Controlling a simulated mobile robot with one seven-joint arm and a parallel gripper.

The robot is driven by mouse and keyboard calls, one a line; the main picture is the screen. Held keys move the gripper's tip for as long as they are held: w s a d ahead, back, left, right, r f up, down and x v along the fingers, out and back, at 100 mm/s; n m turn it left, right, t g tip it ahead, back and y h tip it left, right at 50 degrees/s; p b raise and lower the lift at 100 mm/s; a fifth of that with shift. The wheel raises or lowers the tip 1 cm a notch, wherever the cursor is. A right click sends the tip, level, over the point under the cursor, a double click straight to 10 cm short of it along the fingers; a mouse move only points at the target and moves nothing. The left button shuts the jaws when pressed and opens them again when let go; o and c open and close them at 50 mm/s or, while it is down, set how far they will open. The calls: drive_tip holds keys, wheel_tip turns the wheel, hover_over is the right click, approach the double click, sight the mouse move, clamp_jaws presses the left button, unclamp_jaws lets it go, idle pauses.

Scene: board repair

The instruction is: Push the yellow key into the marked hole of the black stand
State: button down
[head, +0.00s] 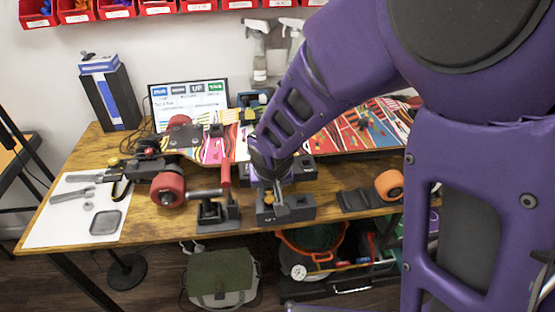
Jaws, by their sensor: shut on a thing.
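The black stand (296,213) is a low dark block near the front edge of the wooden table, right of the table's middle. My gripper (276,187) points down at it from above and is shut on the yellow key (269,198), a small yellow-orange piece at the fingertips. The key is just above or touching the stand's top; I cannot tell which. The marked hole cannot be made out, and the fingers and key cover part of the stand's top.
A skateboard with a red wheel (167,189) lies behind. An orange wheel (389,184) is to the right. A white mat (52,225) with tools lies at the left.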

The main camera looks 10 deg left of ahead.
drive_tip(key=shift+f, duration=1)
idle(1.8)
drive_tip(key=shift+c, duration=1.4)
unclamp_jaws()
drive_tip(key=shift+r, duration=0.2)
drive_tip(key=shift+r+p, duration=0.85)
drive_tip(key=shift+r, duration=0.5)
drive_tip(key=shift+r, duration=0.15)
drive_tip(key=shift+r+p, duration=1.9)
drive_tip(key=shift+r, duration=0.95)
